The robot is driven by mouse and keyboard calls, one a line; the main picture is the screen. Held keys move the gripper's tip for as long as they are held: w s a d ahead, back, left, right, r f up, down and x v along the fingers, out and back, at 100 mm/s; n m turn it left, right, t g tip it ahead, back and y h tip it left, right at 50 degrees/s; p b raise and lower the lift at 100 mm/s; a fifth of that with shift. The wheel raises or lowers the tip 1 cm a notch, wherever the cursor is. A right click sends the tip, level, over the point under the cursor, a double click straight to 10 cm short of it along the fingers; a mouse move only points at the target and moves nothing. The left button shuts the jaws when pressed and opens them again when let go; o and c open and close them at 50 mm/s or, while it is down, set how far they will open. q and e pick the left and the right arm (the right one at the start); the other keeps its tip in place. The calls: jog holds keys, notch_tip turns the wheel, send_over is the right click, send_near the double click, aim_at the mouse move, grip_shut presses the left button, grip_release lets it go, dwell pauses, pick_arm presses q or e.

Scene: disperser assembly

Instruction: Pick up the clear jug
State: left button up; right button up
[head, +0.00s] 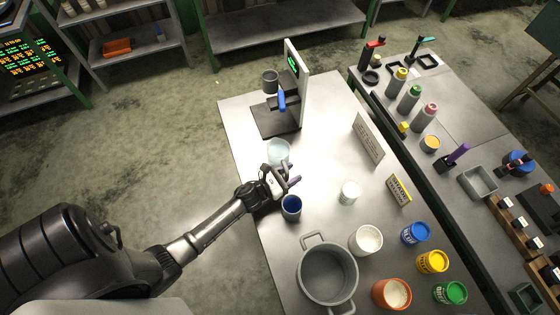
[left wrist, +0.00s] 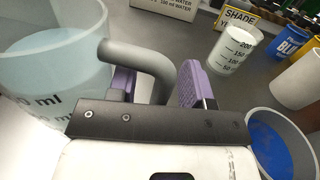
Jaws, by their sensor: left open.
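The clear jug (head: 279,150) stands on the near table, just in front of the mixing machine. In the left wrist view the jug (left wrist: 48,62) fills the upper left, with dark volume marks and a pale bluish tint. Its grey handle (left wrist: 150,58) curves between the purple fingers of my left gripper (head: 289,181). The gripper (left wrist: 157,84) is open, with a finger on each side of the handle. I cannot tell whether either finger touches it. My right gripper is not in view.
A cup with blue contents (head: 291,206) stands close below my left gripper. A smaller clear beaker (head: 349,192) is to the right. A large grey pot (head: 327,275) and several paint cans stand nearer. The machine (head: 297,85) rises behind the jug. The table between jug and signs is clear.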

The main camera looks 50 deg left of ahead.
pick_arm(q)
grip_shut()
dwell(0.5)
